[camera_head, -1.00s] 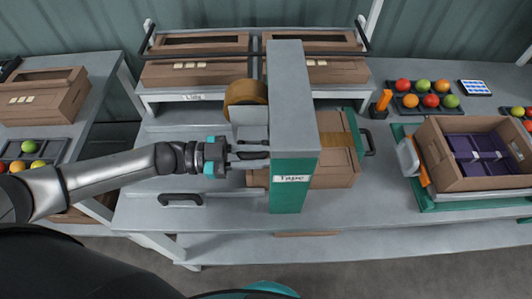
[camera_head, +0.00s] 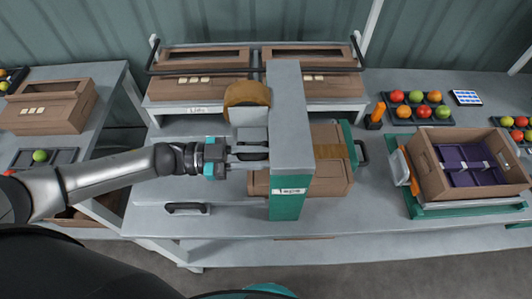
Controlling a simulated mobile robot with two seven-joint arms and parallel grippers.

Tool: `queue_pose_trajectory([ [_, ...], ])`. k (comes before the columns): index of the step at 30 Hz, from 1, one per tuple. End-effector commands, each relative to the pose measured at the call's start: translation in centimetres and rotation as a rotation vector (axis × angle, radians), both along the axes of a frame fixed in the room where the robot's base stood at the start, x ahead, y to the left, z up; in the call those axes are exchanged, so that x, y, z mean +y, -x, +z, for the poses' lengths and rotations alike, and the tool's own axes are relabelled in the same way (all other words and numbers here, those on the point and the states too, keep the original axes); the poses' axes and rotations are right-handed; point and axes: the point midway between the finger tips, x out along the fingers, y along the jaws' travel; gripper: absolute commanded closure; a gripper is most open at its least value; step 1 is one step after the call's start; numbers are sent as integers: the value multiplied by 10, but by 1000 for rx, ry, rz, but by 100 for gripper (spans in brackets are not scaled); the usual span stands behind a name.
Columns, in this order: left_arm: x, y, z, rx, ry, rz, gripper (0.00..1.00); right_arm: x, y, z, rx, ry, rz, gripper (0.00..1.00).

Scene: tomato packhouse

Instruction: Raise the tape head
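The taping machine has a grey upright (camera_head: 290,110) with a green foot and a "Tape" label. Its tape head, with a brown tape roll (camera_head: 247,95) and a pale block below, is on the upright's left side. A closed carton (camera_head: 332,177) with a brown tape strip lies under the machine, partly hidden by the upright. My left gripper (camera_head: 252,154) comes in from the left, below the roll, with its fingers on either side of a dark handle (camera_head: 253,156). The upright hides the handle's far end. My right gripper is not in view.
A rack with two cartons (camera_head: 200,75) stands behind the machine. To the right are an open carton (camera_head: 437,183) with purple inserts, a tray of tomatoes (camera_head: 418,120) and an orange marker (camera_head: 377,112). A black handle (camera_head: 187,208) is at the bench front. Another bench is on the left.

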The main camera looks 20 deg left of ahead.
Motion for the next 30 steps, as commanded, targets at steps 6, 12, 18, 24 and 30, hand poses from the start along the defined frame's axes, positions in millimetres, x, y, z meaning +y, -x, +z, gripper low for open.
queue_pose_trajectory([
  [6, 0, -3, 8, -14, 15, -4, 74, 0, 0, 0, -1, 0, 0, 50],
  [12, 0, -2, 6, -11, 11, -3, 52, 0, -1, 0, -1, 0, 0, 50],
  [18, 0, -2, 5, -8, 9, -2, 48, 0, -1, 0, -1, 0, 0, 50],
  [24, 0, -2, 4, -7, 8, -2, 48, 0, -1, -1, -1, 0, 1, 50],
  [30, 10, 1, 2, -4, 6, 0, 48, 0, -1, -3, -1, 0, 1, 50],
])
